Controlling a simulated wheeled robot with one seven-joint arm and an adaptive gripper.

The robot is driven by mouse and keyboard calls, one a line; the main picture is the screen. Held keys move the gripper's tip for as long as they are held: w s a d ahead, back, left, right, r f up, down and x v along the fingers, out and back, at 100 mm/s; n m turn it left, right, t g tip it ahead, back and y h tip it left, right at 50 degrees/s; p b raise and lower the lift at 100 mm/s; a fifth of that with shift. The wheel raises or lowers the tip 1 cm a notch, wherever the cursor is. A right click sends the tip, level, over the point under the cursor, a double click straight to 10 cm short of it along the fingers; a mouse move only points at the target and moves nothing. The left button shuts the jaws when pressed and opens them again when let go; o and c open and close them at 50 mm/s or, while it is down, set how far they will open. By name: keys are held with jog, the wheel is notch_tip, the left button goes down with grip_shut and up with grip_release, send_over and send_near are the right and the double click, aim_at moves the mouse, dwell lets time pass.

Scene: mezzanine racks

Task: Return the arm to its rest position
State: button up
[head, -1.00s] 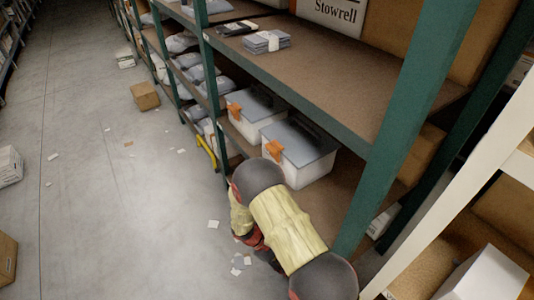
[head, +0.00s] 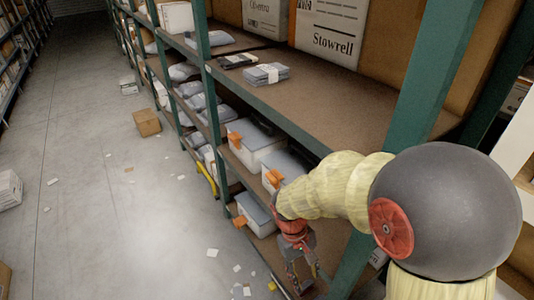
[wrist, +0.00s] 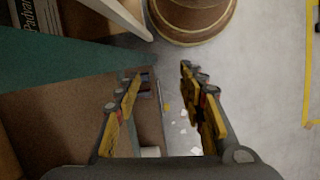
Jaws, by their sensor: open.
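My gripper (head: 300,268) hangs at the end of my arm, low in front of the shelf rack, near the green upright. In the wrist view its two yellow-and-black fingers (wrist: 163,105) stand apart with nothing between them. My arm, in pale yellow covers with a grey joint, reaches in from the right of the head view. It hides part of the lower shelves and of the bins there.
White bins with grey lids and orange latches (head: 257,146) stand on the rack. The upper shelf (head: 330,96) holds a grey stack (head: 266,74). A cardboard box (head: 147,122) and paper scraps lie on the floor. The aisle at left is mostly clear.

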jog(key=s+d+r+m+t+y+p, duration=0.1)
jog(key=s+d+r+t, duration=0.3)
jog(key=r, duration=0.8)
jog(key=s+d+r+m+t+y, duration=0.1)
jog(key=s+d+r+m+t, duration=0.2)
jog(key=r, duration=1)
jog(key=s+d+m, duration=0.1)
jog(key=s, duration=0.2)
jog(key=shift+t+y+p, duration=0.3)
jog(key=shift+t+p, duration=0.1)
